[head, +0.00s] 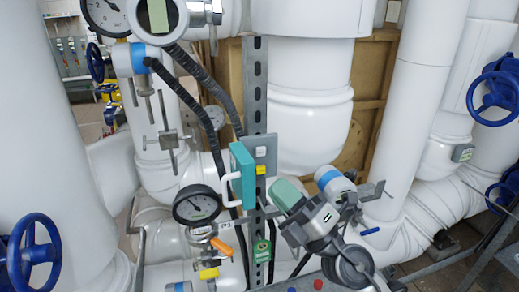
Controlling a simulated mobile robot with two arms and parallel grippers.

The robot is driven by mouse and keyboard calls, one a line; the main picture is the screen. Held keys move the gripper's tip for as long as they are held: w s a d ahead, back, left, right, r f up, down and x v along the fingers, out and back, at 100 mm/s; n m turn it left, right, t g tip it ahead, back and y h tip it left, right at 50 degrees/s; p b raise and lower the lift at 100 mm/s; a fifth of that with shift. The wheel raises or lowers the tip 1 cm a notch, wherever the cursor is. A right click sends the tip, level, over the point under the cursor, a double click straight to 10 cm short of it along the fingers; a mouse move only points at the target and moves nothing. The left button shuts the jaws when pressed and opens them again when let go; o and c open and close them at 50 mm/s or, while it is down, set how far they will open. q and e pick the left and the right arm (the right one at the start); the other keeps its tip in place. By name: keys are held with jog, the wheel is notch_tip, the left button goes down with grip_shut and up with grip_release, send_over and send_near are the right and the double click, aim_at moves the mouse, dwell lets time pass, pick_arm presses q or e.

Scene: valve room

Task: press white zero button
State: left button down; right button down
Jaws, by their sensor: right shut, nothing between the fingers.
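A teal box (243,176) with a white handle hangs at the middle of the picture, beside a perforated metal post. Against its right side is a grey panel (265,148). A small white square (261,154), which may be the white zero button, sits on the panel above a yellow square (261,170). Its lettering is too small to read. My right gripper (286,196) comes in from the lower right, below and to the right of the panel. It is shut and empty, and looks apart from the white square. My left gripper is not in view.
A black-rimmed gauge (196,205) and an orange lever (221,248) are left of the panel. A blue handwheel (34,252) is at lower left, another (495,91) at upper right. Thick white pipes crowd both sides. Black hoses pass left of the teal box.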

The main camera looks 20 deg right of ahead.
aim_at(261, 151)
jog(key=shift+w+a+b, duration=0.15)
jog(key=shift+w+b, duration=1.15)
jog(key=shift+w, duration=3.15)
jog(key=shift+w, duration=0.1)
jog(key=shift+w, duration=0.35)
jog(key=shift+w, duration=0.4)
jog(key=shift+s, duration=0.9)
jog(key=shift+p, duration=0.3)
